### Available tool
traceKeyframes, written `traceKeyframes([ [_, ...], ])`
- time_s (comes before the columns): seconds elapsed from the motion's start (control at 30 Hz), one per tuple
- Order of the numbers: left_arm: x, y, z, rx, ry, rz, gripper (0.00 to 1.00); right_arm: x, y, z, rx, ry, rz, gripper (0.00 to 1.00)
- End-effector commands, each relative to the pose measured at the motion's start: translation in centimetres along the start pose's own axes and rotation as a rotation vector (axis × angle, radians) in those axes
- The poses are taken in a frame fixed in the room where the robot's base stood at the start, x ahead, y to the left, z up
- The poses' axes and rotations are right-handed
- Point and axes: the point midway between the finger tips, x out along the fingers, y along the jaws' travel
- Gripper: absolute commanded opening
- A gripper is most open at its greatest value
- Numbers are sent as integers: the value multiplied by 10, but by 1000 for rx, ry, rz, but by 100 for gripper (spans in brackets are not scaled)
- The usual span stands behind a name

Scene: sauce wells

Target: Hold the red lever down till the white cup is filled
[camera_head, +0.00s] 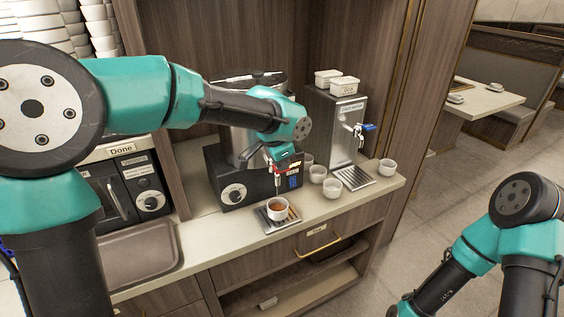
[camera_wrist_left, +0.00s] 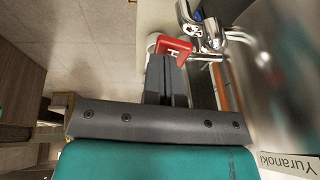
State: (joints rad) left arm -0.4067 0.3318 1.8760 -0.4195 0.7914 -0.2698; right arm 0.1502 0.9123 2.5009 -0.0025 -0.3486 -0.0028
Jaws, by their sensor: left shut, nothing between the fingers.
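The red lever (camera_wrist_left: 175,49), marked with an H, sits on a chrome tap in the left wrist view. It also shows as a small red patch (camera_head: 291,164) in the head view. My left gripper (camera_wrist_left: 167,62) is shut and empty, with its fingertips against or just over the lever's edge. The white cup (camera_head: 277,216) stands upright on a drip tray under the tap and holds brown liquid; a thin stream seems to fall into it. The exact liquid level is hard to tell. My right arm is at the lower right of the head view, its gripper out of frame.
A cold water dispenser (camera_head: 347,120) with a blue lever (camera_head: 369,127) stands to the right. Several white cups, such as one (camera_head: 332,188), stand on the counter near it. A brown tray (camera_head: 137,254) lies at the left. The counter's front edge is clear.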

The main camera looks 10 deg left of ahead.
Motion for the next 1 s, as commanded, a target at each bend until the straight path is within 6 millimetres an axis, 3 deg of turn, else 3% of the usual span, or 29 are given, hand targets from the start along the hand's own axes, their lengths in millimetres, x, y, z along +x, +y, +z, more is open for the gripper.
traceKeyframes([
  [1.0, -17, -2, -5, 0, 0, 0, 0, 0, 0, 0, 0, 0, 0, 43],
])
